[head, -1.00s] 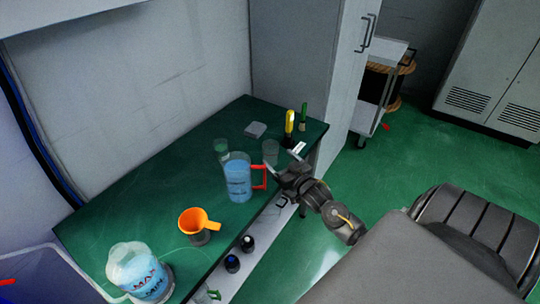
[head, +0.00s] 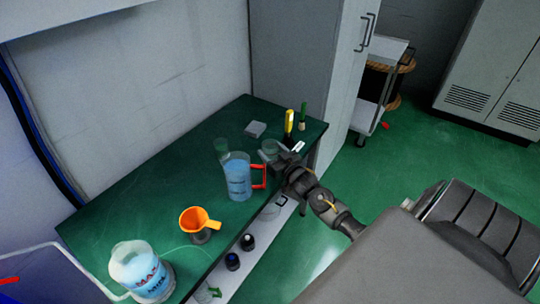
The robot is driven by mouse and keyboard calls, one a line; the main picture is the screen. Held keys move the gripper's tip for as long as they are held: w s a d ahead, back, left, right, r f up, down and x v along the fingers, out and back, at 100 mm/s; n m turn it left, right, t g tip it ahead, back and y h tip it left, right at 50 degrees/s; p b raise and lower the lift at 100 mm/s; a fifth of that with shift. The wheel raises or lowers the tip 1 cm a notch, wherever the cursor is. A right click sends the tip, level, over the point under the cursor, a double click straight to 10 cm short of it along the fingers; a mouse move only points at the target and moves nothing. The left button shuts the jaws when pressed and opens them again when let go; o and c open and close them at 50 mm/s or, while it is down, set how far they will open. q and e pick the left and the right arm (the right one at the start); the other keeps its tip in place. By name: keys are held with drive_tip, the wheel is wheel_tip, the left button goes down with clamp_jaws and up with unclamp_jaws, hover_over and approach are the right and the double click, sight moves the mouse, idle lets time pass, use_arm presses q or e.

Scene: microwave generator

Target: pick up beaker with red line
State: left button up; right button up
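A small clear beaker (head: 269,146) stands on the green bench top, right behind the tip of my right gripper. A red line on it is too small to make out, and its lower part is hidden by the gripper. My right gripper (head: 279,155) has its fingers apart, at or very near this beaker; I cannot tell whether they touch it. Another small clear beaker (head: 221,147) with a greenish look stands further left, behind the pitcher. My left gripper is not in view.
A blue-filled pitcher (head: 238,180) with a red handle stands close left of my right gripper. A yellow-handled tool (head: 289,122) and a green one (head: 303,114) stand behind it. An orange funnel cup (head: 198,220) and a large jug (head: 140,272) stand nearer the front.

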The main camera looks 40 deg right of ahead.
drive_tip(key=c, duration=0.5)
wheel_tip(320, 180, up, 10)
drive_tip(key=shift+r, duration=0.1)
